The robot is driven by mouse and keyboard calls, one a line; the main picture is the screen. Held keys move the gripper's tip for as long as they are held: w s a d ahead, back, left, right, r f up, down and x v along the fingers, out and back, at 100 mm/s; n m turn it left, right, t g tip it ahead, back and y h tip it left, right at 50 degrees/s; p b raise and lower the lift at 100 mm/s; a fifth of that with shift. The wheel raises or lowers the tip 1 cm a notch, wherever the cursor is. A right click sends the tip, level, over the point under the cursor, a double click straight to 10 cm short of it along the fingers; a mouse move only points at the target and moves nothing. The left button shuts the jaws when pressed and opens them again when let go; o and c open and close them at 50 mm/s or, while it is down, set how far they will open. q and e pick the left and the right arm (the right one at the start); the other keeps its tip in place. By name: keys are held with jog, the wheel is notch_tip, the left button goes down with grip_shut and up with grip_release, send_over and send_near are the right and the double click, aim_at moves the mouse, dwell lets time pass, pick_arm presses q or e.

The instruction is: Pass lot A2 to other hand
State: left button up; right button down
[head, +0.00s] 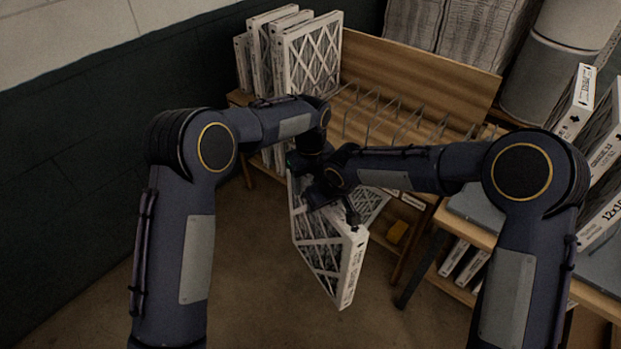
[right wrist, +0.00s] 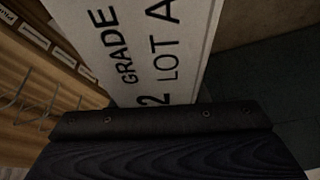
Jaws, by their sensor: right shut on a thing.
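A white-framed filter (head: 345,268) with a crossed lattice face hangs tilted in the air at the middle of the head view. My right gripper (head: 345,205) is shut on it near its upper part. My left gripper (head: 300,165) is close to the filter's upper left end, near my right wrist. Its fingers are dark and partly hidden, so I cannot tell whether they touch the filter.
A wooden rack (head: 415,80) with wire dividers (head: 385,115) stands behind, mostly empty. Several filters (head: 312,55) stand at its left end. More boxed filters (head: 603,150) stand on a bench at the right. Open floor (head: 240,270) lies below the held filter.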

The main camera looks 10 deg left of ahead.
pick_arm(q)
jog(key=c, duration=1)
pick_arm(e)
jog(key=shift+a, duration=0.1)
jog(key=c, duration=0.7)
grip_release()
jog(key=shift+c, duration=0.2)
